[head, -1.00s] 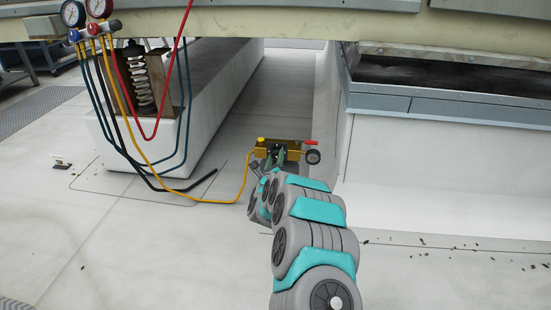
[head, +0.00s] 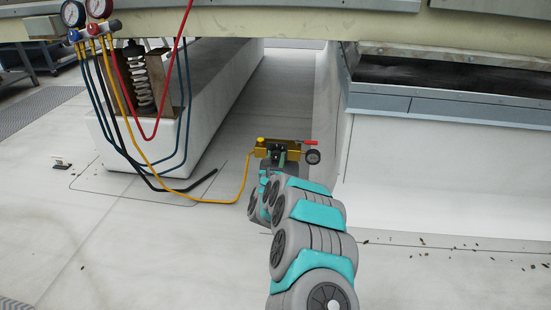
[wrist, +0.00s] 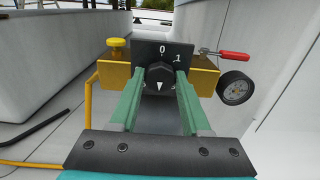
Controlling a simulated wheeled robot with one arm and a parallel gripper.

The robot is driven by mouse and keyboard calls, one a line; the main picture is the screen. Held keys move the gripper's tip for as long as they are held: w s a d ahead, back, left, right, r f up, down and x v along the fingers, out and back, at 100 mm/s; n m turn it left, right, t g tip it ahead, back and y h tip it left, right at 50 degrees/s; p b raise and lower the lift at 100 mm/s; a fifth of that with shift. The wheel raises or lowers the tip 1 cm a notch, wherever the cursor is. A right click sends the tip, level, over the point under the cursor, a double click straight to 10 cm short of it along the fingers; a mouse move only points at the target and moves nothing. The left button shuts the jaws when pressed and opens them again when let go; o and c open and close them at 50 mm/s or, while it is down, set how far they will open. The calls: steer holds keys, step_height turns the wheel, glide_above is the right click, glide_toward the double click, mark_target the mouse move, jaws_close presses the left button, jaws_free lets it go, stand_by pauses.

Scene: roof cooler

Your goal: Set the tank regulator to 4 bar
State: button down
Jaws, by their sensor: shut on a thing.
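The tank regulator (head: 293,157) is a brass-yellow block low on the floor of the aisle. In the wrist view, its black plate (wrist: 146,50) carries a white 0 at the top and a 1 to the right; other marks are hidden or unreadable. A black knob (wrist: 160,74) in front of the plate has a white triangular mark pointing downward. My gripper (wrist: 160,80) has its green fingers shut on the knob's two sides. In the head view my gripper (head: 279,153) is small and partly hidden by my arm.
A yellow knob (wrist: 117,46) sits left on the block, a red lever (wrist: 234,55) right, above a round dark-rimmed part (wrist: 235,88) whose face is unreadable. A yellow hose (head: 244,185) runs left along the floor. White plinths stand on both sides.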

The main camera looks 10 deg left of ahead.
steer(key=shift+f, duration=0.1)
steer(key=shift+c, duration=1.9)
jaws_free()
steer(key=s, duration=0.7)
steer(key=shift+s, duration=0.4)
steer(key=shift+a, duration=0.1)
